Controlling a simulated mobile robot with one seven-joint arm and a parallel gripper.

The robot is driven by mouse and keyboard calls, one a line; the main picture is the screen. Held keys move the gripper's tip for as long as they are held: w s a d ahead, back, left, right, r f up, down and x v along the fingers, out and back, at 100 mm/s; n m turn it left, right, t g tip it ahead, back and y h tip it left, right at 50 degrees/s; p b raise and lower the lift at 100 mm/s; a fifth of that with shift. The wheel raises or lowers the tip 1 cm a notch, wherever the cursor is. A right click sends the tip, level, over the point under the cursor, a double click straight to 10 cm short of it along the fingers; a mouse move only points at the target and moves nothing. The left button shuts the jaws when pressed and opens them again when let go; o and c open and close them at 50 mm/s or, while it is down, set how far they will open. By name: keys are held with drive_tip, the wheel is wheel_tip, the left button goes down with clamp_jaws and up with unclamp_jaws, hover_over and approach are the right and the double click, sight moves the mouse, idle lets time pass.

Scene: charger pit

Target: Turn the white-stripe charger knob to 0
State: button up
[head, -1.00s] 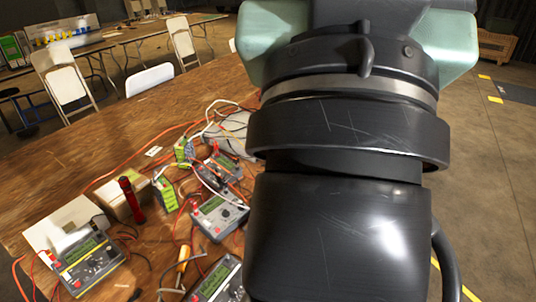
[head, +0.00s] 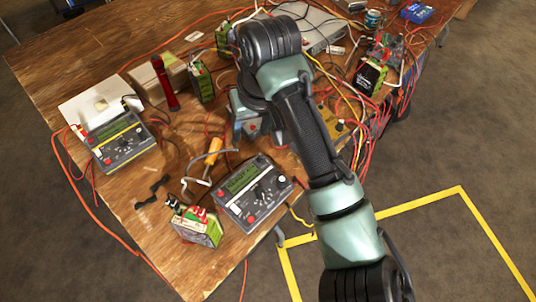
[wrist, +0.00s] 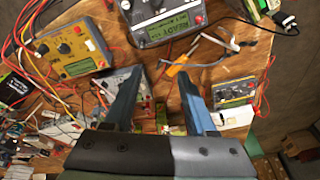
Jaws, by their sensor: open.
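A grey charger (head: 253,193) with a green display and a dark central knob (head: 264,197) stands near the table's front edge. It also shows cut off at the top of the wrist view (wrist: 165,22). Another grey charger (wrist: 128,80) lies partly hidden behind my fingers in the wrist view. A third charger with a yellow stripe (head: 122,145) is at the left. My gripper (wrist: 158,82) is open and empty above the table. In the head view my arm hides most of it.
A yellow charger (wrist: 75,48) is at the wrist view's upper left. An orange-handled screwdriver (head: 213,152), a green battery (head: 198,230) and a red flashlight (head: 165,84) lie around the chargers. Red cables run over the table and its edge. The far-left tabletop (head: 70,60) is fairly clear.

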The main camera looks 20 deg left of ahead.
sight(262, 191)
drive_tip(key=s+d+f, duration=0.1)
drive_tip(key=f, duration=0.4)
drive_tip(key=s+d+f+g+h, duration=0.1)
drive_tip(key=f, duration=0.5)
drive_tip(key=s+d+f+g+b, duration=0.1)
drive_tip(key=f, duration=0.5)
drive_tip(key=shift+h, duration=0.4)
clamp_jaws()
